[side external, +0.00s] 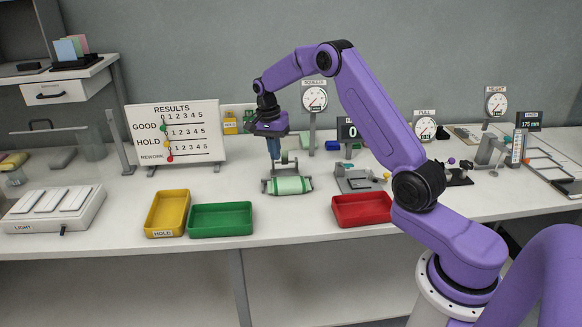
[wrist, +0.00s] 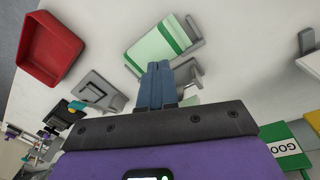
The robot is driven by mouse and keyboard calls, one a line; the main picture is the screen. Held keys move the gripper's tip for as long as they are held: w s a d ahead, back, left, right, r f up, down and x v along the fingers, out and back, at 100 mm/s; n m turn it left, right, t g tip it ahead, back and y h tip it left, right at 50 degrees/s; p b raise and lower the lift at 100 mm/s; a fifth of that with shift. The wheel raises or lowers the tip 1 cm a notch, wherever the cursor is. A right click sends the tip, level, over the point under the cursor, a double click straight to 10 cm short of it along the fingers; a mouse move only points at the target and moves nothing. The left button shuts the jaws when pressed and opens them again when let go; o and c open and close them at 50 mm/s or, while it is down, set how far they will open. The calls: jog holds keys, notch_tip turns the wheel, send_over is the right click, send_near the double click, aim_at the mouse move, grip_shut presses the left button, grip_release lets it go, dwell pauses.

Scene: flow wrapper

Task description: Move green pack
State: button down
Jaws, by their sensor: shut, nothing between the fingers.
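In the wrist view the green pack (wrist: 160,45) lies just beyond the fingertips. My gripper (side external: 274,157) points down just behind the pack, with its blue fingers together and empty. In the wrist view my gripper (wrist: 159,66) appears close to the pack's near edge; I cannot tell whether it touches. The fingers hide part of the fixture in that view.
A yellow HOLD tray (side external: 152,229), a green tray (side external: 194,232) and a red tray (side external: 336,222) stand along the front edge. A results board (side external: 215,148) stands behind left, and a grey device (side external: 358,185) right of the pack.

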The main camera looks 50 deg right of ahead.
aim_at(292, 179)
jog(key=a+f+m, duration=0.2)
jog(key=a+f, duration=0.1)
jog(key=f, duration=0.1)
jog(key=a+f+m+h, duration=0.1)
jog(key=a+f+m, duration=0.2)
jog(key=a, duration=0.1)
jog(key=shift+s+f+t, duration=0.15)
jog(key=shift+f+t, duration=0.2)
jog(key=shift+t, duration=0.05)
jog(key=d, duration=0.4)
jog(key=s+d, duration=0.1)
jog(key=d, duration=0.3)
jog(key=s+d, duration=0.1)
jog(key=d, duration=0.2)
jog(key=shift+d, duration=0.4)
jog(key=shift+s+f, duration=0.1)
jog(key=shift+f, duration=0.85)
